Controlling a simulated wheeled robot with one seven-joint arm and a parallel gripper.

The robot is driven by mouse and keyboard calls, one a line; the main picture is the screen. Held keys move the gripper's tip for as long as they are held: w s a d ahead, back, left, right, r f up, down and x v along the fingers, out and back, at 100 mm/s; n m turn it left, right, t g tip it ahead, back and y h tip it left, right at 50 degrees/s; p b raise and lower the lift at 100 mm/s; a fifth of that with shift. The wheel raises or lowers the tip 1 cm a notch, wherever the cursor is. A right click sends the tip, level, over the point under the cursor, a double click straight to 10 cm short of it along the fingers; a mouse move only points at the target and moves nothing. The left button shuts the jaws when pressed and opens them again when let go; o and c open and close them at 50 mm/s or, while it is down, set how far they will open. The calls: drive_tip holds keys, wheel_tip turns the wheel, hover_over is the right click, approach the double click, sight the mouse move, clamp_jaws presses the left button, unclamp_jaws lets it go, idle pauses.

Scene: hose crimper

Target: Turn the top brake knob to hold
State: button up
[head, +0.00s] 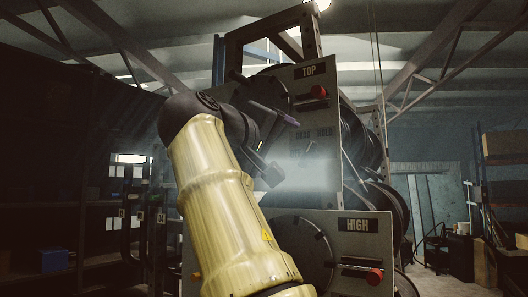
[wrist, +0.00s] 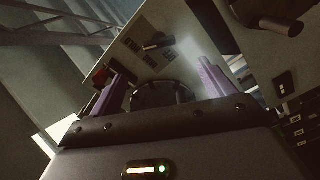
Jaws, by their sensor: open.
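The top brake knob (head: 311,147) is a small dark pointer knob on the upper grey panel, under the words DRAG and HOLD, with another label at its left. It also shows in the wrist view as a short black bar (wrist: 157,43) beside small dark labels. Which label it points at is too small to tell. My gripper (head: 284,150) is open and empty, left of the knob in the head view. In the wrist view the knob lies beyond the spread purple fingers (wrist: 163,80), apart from them. A bright light patch falls on the panel below the knob.
A red handle (head: 318,92) sticks out beside the TOP sign (head: 309,71). A lower HIGH panel (head: 358,252) carries another red handle (head: 374,276). A round dark hub (wrist: 160,93) shows between my fingers in the wrist view. Shelves stand at both sides.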

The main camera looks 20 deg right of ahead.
drive_tip(key=shift+v, duration=2.1)
drive_tip(key=shift+w, duration=0.1)
